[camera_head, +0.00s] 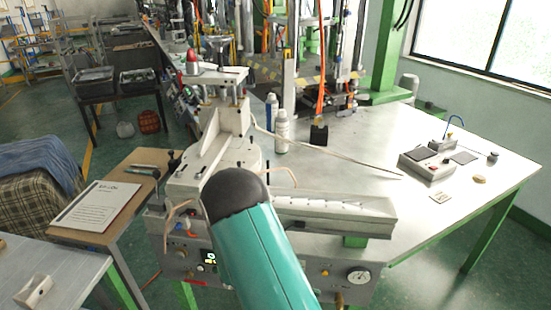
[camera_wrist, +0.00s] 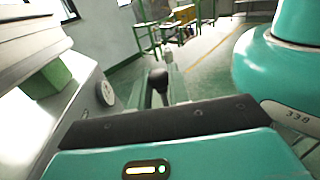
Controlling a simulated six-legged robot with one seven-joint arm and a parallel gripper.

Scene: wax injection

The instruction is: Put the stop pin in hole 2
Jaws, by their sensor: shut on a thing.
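A black-knobbed pin, which looks like the stop pin (camera_wrist: 157,80), stands just beyond the dark front edge of my gripper in the wrist view. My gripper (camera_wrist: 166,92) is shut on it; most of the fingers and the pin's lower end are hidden. In the head view my teal arm with its dark rounded joint hides the gripper and the pin. A pale rail (camera_head: 335,203) on the wax machine (camera_head: 215,165) shows a row of several small dark holes. I cannot tell which is hole 2, and my arm covers the rail's left end.
The machine's front panel has a pressure gauge (camera_head: 358,276). A wooden side table (camera_head: 130,180) holds a printed sheet (camera_head: 97,206). Spray bottles (camera_head: 281,131) and a grey control box (camera_head: 427,164) stand on the metal table (camera_head: 460,205). The table's right front is mostly clear.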

